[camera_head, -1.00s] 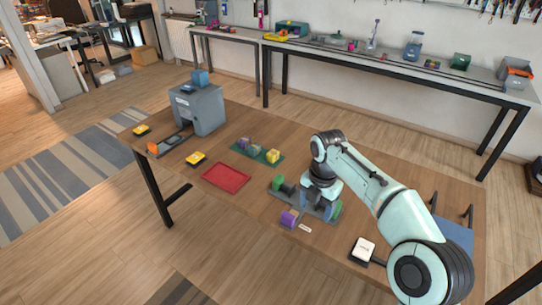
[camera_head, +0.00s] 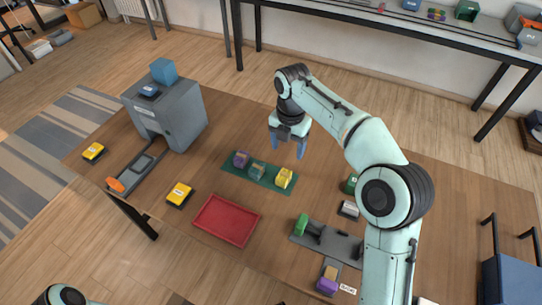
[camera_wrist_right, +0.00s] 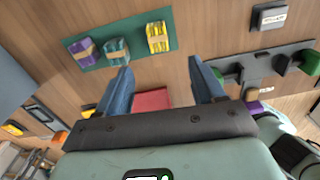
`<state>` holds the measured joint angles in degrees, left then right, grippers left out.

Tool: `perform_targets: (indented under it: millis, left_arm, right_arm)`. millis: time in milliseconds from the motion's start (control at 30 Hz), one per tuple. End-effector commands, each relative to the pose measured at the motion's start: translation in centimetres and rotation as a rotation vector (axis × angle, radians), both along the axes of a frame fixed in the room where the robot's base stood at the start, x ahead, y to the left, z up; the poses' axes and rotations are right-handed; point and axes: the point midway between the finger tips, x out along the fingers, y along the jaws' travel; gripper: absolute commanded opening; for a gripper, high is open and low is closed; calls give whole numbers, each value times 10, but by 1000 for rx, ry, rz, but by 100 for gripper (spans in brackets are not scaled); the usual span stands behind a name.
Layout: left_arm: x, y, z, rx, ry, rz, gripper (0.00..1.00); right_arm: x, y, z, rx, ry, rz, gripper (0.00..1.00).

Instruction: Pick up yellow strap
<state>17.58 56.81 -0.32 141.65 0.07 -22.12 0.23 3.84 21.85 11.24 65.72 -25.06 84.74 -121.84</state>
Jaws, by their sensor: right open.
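The yellow strap (camera_head: 284,178) is a small yellow bundle at the right end of a green mat (camera_head: 229,169). A purple bundle (camera_head: 241,159) and a teal bundle (camera_head: 258,170) lie left of it in the same row. My right gripper (camera_head: 287,146) is open and empty, pointing down above and just behind the mat in the head view. In the right wrist view the yellow strap (camera_wrist_right: 157,37) lies beyond the open fingers (camera_wrist_right: 161,72), apart from them. My left gripper is out of view; only a bit of my left arm shows at bottom left.
A red tray (camera_head: 226,220) lies in front of the mat. A grey machine (camera_head: 168,112) stands at left, with yellow-topped boxes (camera_head: 179,194) nearby. Wooden table between mat and fixture is clear.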

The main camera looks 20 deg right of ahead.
Motion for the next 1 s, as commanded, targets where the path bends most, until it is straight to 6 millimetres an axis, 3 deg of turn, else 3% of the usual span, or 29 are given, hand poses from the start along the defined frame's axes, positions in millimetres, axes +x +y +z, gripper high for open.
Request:
perform_targets:
  millis: [167, 500, 767, 1000]
  left_arm:
    - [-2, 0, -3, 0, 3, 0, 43]
    - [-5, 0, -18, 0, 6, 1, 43]
    - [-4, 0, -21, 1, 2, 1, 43]
    - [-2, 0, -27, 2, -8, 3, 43]
  right_arm:
    - [-1, 0, -10, 0, 2, 0, 68]
    - [-1, 0, -71, 0, 4, 0, 68]
    - [-2, 2, -91, 0, 2, 0, 68]
    - [-5, 5, -126, 0, 4, 0, 68]
